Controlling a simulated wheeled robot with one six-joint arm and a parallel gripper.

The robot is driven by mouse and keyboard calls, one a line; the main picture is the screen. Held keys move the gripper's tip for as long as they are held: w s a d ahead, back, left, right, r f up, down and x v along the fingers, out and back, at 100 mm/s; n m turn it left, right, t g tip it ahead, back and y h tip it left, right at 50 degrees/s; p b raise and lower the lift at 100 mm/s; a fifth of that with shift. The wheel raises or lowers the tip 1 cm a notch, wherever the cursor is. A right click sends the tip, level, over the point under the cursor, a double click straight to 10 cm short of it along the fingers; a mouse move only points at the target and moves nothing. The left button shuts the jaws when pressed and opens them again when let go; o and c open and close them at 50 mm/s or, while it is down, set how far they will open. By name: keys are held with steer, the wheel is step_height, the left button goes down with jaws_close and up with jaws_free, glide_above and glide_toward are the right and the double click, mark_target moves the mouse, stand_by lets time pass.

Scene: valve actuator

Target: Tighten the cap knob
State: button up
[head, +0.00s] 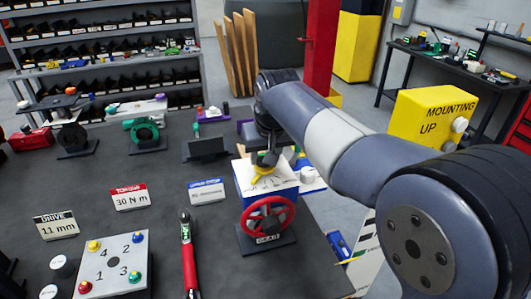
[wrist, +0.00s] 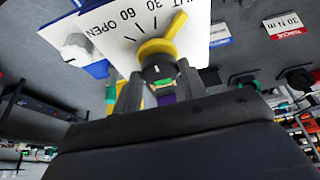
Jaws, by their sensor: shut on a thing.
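The valve actuator is a blue box with a white dial top (head: 258,178) and a red handwheel (head: 267,222) on its front. Its dial face (wrist: 125,28) carries marks and the words OPEN, 60, 30 and a partly cut-off word. A yellow pointer (wrist: 163,40) lies across the dial and also shows in the head view (head: 262,172). My gripper (wrist: 155,85) comes down from above, with a finger on each side of a small dark cap knob (wrist: 157,68) at the pointer's hub. It is shut on this knob. The fingers partly hide the knob's sides.
A white knob (head: 310,175) stands beside the actuator on a blue-and-white plate. A red-handled tool (head: 188,255) and a numbered block (head: 113,262) lie in front left. A yellow MOUNTING UP block (head: 430,118) stands behind my arm.

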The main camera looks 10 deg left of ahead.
stand_by(0.3)
steer(key=o, duration=1)
steer(key=b+v, duration=0.1)
steer(key=v, duration=0.9)
steer(key=shift+s+d+r, duration=0.15)
steer(key=shift+r, duration=0.2)
steer(key=shift+f, duration=0.1)
steer(key=p+x, duration=0.1)
steer(key=x, duration=0.9)
steer(key=shift+w+f, duration=0.2)
steer(key=shift+f, duration=0.15)
steer(key=shift+r, duration=0.1)
